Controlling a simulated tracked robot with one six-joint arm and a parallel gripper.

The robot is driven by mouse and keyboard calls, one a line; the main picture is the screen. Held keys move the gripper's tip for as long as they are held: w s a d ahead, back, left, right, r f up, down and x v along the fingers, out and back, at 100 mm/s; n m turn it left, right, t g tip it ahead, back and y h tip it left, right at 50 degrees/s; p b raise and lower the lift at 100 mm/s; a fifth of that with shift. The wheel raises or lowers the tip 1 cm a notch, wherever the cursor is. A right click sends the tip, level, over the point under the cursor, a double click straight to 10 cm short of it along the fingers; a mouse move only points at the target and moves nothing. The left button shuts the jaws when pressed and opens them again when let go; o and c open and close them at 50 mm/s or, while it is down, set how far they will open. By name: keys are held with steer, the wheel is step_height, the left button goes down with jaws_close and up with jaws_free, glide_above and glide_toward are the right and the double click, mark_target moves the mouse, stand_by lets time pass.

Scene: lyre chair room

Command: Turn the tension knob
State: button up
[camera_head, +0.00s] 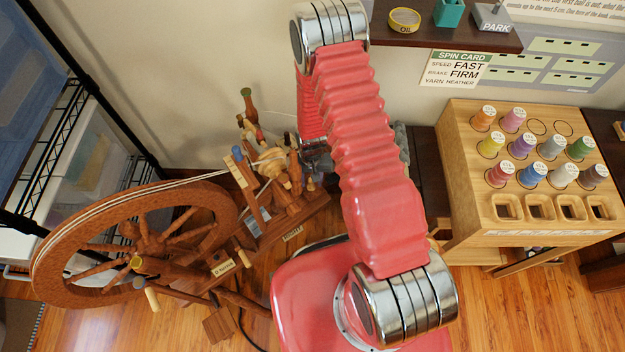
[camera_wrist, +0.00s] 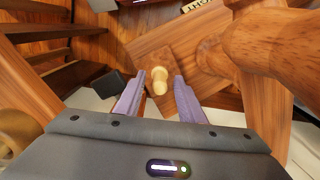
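A wooden spinning wheel (camera_head: 50,262) stands on the floor at the left of the head view, with its flyer parts near my arm. In the wrist view a small pale turned-wood knob (camera_wrist: 159,74) shows between and a little beyond my fingers; it looks like the tension knob, though no label on it can be read. My gripper (camera_wrist: 159,92) is open, with one purple finger on each side of the knob. I see no clear contact. In the head view my red arm hides most of the gripper and this knob.
A turned wooden post (camera_wrist: 262,42) is close on the right in the wrist view. A dark block (camera_wrist: 108,84) is left of the fingers. In the head view a thread-spool rack (camera_head: 465,150) stands right, a dark shelf (camera_head: 440,36) above, and a wire rack (camera_head: 75,110) left.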

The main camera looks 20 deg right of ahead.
steer(key=shift+w, duration=0.1)
steer(key=shift+r, duration=0.4)
step_height(320, 180, up, 13)
stand_by(0.7)
steer(key=shift+f, duration=0.1)
